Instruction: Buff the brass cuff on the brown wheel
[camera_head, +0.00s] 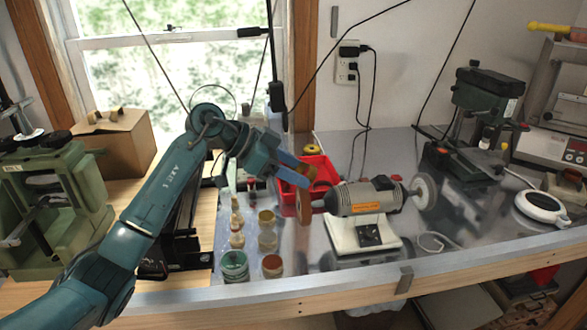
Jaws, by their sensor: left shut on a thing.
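The bench grinder (368,198) stands on the metal bench, on a white base. Its brown wheel (304,208) is on the left end and a pale wheel (425,191) is on the right end. My left arm reaches in from the left, and my left gripper (298,177) is just above the brown wheel. It is shut on a small brass-coloured piece, which looks like the brass cuff (305,171); the blue fingers partly hide it. I cannot tell whether the cuff touches the wheel. My right gripper is not in view.
A red bin (327,170) sits behind the gripper. Several small jars, including a green one (235,265), stand left of the grinder. A green drill press (480,120) and a round white dish (541,207) are to the right.

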